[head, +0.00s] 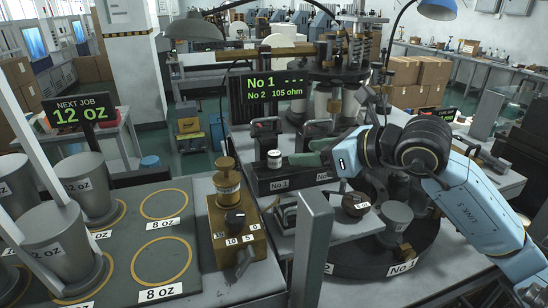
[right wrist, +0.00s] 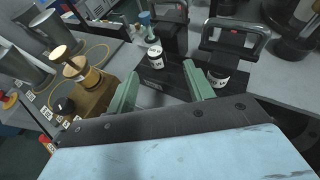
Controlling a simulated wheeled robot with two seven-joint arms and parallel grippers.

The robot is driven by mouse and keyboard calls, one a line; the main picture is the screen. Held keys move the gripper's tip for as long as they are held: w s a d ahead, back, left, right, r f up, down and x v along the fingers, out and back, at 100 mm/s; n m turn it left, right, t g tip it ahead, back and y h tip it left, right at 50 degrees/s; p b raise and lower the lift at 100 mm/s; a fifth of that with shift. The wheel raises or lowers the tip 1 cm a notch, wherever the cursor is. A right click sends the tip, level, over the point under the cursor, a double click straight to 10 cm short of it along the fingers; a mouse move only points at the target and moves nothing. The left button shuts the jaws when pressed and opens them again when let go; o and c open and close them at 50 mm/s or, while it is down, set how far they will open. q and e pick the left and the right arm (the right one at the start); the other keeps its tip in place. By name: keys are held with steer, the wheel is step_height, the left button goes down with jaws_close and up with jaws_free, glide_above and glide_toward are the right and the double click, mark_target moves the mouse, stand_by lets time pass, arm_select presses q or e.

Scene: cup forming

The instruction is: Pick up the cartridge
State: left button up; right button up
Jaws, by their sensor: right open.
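A small dark cartridge (head: 274,159) with a white label band stands upright on a dark block (head: 262,186) marked No 1. My right gripper (head: 301,152) is open, its green fingers pointing left towards this cartridge from just right of it. In the right wrist view the cartridge (right wrist: 155,58) appears between and just beyond the spread fingertips (right wrist: 160,70), and nothing is held. A second cylinder (right wrist: 217,78) with a pale label shows right of the right finger; in the head view my gripper and arm seem to hide it. My left gripper is out of view.
Black handled frames (head: 266,134) stand close behind the cartridge. A brass-coloured dial unit (head: 236,218) and a grey post (head: 311,245) stand in front. Grey 12 oz cups (head: 86,183) stand on the left mat, beside empty 8 oz rings (head: 163,204). A display (head: 275,86) rises behind.

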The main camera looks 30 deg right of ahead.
mark_target(280, 155)
steer(key=p+x, duration=0.1)
steer(key=x, duration=0.1)
steer(key=p+x, duration=0.1)
steer(key=x, duration=0.4)
steer(key=shift+s+a+f+p, duration=0.1)
steer(key=shift+a+f+p, duration=0.05)
steer(key=shift+a+p, duration=0.25)
steer(key=shift+w+f, duration=0.25)
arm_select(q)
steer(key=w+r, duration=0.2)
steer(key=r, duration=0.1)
arm_select(e)
steer(key=c, duration=1)
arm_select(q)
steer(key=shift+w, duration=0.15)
arm_select(e)
steer(key=shift+c, duration=0.5)
steer(key=shift+r, duration=0.15)
